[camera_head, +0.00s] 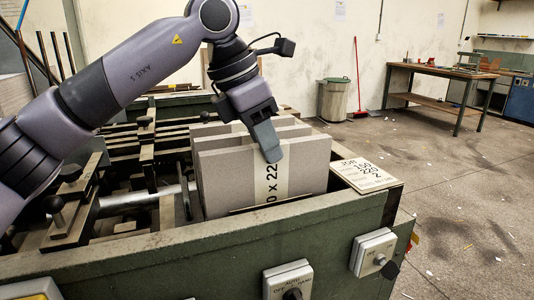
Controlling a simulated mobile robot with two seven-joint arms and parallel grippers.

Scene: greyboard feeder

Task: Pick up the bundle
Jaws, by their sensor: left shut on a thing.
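The front bundle (228,182) of grey boards stands upright on edge in the green feeder (200,245). A pale paper band with black printed figures, partly hidden, wraps around it. More grey boards (222,129) stand close behind it. My left gripper (268,143) comes down from above at the bundle's top edge. One finger lies over the front face at the band, and the gripper is shut on the bundle. The other finger is hidden behind the bundle. The bundle's lower edge is partly hidden by the feeder's front. My right gripper is out of view.
A job card (362,174) lies on the feeder's right corner. Switch boxes (373,252) are on its front. Dark rails and knobs (55,205) fill its left side. A bin (334,101), a red broom (357,85) and a workbench (440,72) stand behind on open floor.

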